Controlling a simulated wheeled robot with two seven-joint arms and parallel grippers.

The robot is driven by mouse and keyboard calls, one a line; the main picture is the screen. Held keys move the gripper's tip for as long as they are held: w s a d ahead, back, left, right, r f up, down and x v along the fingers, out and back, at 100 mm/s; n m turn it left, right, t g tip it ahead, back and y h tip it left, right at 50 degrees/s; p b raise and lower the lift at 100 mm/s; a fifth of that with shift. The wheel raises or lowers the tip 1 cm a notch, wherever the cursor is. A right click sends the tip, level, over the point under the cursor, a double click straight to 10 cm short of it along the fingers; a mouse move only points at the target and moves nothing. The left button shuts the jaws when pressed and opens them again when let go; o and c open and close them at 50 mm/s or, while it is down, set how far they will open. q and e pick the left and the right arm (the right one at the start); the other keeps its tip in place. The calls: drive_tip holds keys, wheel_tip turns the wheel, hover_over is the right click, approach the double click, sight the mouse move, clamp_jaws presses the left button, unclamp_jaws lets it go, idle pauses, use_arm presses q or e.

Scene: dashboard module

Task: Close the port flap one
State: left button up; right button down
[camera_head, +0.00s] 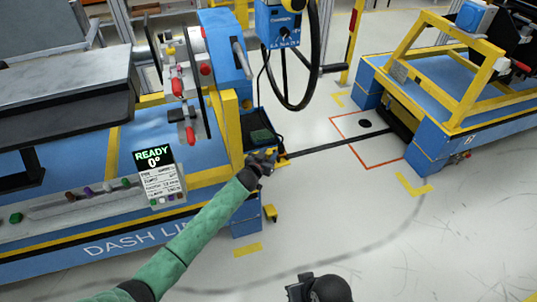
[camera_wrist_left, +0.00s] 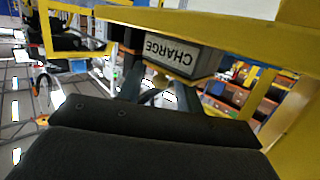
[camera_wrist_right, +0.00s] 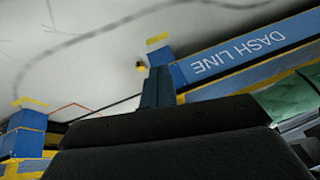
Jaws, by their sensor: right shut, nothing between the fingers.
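A grey plate marked CHARGE (camera_wrist_left: 172,55) shows upside down in the left wrist view, under a yellow frame. I cannot tell whether it is port flap one or a label near it. My left gripper (camera_head: 264,158) is at the yellow corner post of the blue dashboard station (camera_head: 85,235). In the left wrist view its fingers look spread, just in front of the CHARGE plate, and I see nothing held. Contact cannot be made out. My right gripper (camera_wrist_right: 157,88) is shut and empty, over open floor to the right of the station.
A display reading READY (camera_head: 158,175) stands on the station's front. A black steering wheel (camera_head: 290,55) hangs behind my left gripper. A blue and yellow cart (camera_head: 450,80) stands at right.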

sight(268, 155)
use_arm(q)
drive_tip(key=shift+s, duration=0.1)
drive_tip(key=shift+s+a, duration=0.15)
drive_tip(key=shift+s, duration=0.1)
drive_tip(key=v, duration=0.5)
drive_tip(key=shift+s+a+b, duration=0.2)
drive_tip(key=shift+s+b, duration=0.1)
drive_tip(key=shift+s, duration=0.05)
drive_tip(key=shift+s+a+r, duration=0.25)
drive_tip(key=shift+s, duration=0.25)
use_arm(e)
drive_tip(key=shift+w+a+f, duration=0.15)
drive_tip(key=shift+a+f, duration=0.2)
drive_tip(key=shift+a, duration=0.2)
